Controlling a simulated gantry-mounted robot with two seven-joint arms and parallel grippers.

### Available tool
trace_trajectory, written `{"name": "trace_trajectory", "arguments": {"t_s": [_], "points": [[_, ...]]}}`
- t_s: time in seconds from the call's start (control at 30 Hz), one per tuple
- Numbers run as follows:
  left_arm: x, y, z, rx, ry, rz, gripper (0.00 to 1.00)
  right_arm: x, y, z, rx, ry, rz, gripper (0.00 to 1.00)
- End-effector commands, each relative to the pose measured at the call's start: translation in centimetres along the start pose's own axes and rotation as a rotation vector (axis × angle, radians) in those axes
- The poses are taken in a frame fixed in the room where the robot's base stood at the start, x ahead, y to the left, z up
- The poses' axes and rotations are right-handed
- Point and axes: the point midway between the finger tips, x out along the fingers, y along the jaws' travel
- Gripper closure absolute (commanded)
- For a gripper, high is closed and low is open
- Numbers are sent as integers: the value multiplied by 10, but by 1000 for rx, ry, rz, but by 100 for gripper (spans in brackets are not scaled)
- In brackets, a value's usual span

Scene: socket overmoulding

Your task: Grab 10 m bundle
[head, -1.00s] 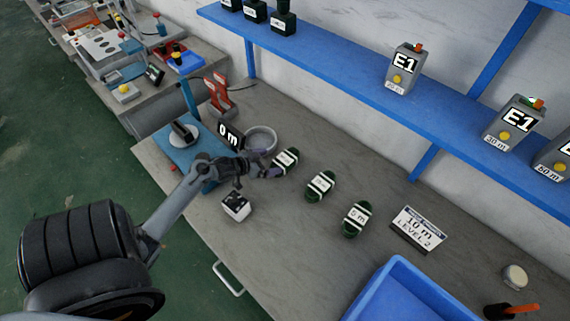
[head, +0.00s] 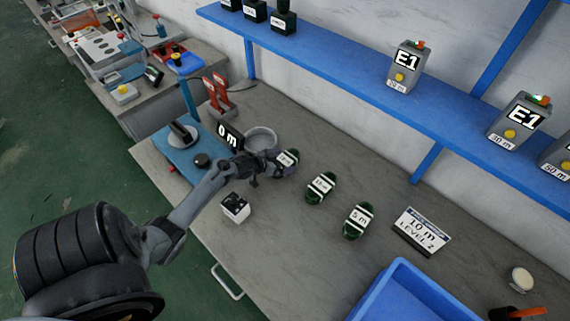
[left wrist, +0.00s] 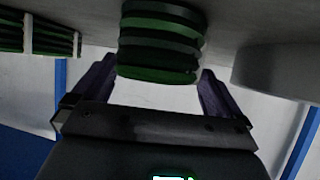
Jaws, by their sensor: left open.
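Three dark green cable bundles with white bands lie in a row on the grey bench: a left one (head: 289,157), a middle one (head: 321,187) and a right one (head: 358,221) that reads 5 m. The left one's label is too small to read. My left gripper (head: 282,168) is open at the left bundle and partly covers it. In the left wrist view the green coil (left wrist: 160,42) stands between the spread fingers (left wrist: 158,75), with light gaps beside it; I cannot tell whether they touch. My right gripper is not in view.
A grey bowl (head: 262,139) and a 0 m display (head: 229,136) stand just left of the gripper. A 10 m sign (head: 421,231) and a blue bin (head: 405,300) are at right. A blue shelf (head: 350,76) runs above.

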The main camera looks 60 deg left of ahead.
Motion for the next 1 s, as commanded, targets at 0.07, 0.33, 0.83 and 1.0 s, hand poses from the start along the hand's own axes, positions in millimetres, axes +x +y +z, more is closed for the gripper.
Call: {"name": "trace_trajectory", "arguments": {"t_s": [0.07,0.33,0.83,1.0], "points": [[0,0,0,0,0,0,0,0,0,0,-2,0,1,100],[0,0,0,0,0,0,34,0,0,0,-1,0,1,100],[-1,0,-2,0,1,0,65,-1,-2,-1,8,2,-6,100],[-6,0,-9,1,1,0,65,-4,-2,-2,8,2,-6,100]]}}
